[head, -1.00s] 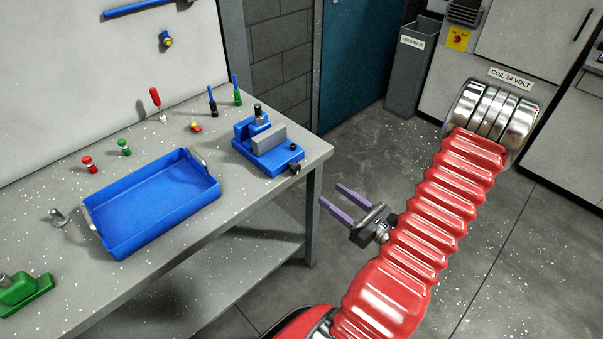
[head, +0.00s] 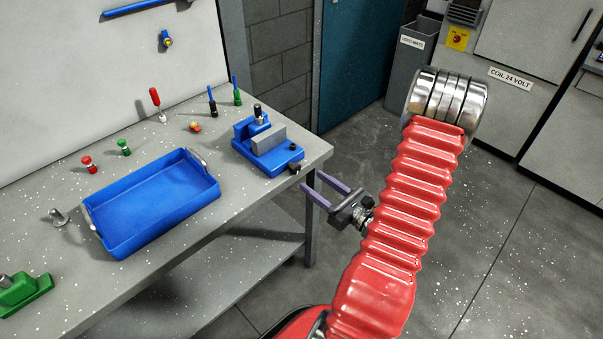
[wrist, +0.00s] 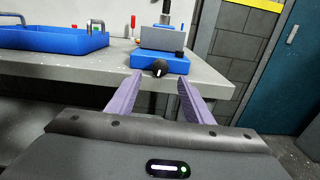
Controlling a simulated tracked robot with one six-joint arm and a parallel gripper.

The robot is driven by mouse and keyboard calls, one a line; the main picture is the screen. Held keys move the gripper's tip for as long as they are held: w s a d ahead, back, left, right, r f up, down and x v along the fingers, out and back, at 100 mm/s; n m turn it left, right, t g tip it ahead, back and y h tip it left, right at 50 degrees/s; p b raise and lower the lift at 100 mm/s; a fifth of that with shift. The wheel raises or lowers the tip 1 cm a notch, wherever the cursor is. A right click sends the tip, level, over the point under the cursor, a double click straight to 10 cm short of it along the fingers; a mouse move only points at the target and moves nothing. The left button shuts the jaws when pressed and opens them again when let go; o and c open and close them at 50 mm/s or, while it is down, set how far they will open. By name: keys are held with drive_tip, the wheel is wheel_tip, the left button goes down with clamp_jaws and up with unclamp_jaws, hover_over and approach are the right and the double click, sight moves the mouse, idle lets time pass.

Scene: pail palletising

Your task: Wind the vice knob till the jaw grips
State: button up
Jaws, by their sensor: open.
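A blue vice (head: 268,148) with a grey block (head: 263,139) in it stands near the right corner of the bench. Its dark knob (head: 295,167) sticks out at the front, by the bench edge. In the wrist view the knob (wrist: 160,68) faces me, and the vice (wrist: 150,62) is behind it. My gripper (head: 327,186) is open and empty, its two purple fingers pointing at the bench corner, short of the knob. In the wrist view the knob appears between and beyond the fingertips (wrist: 160,80).
A blue tray (head: 97,218) with metal handles sits on the grey bench (head: 190,250) left of the vice. Several red, green and blue hand tools stand behind. A green item (head: 25,290) is at the left.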

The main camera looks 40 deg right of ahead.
sight(298, 170)
drive_tip(key=shift+w, duration=3.3)
drive_tip(key=shift+c, duration=0.6)
drive_tip(key=c, duration=1)
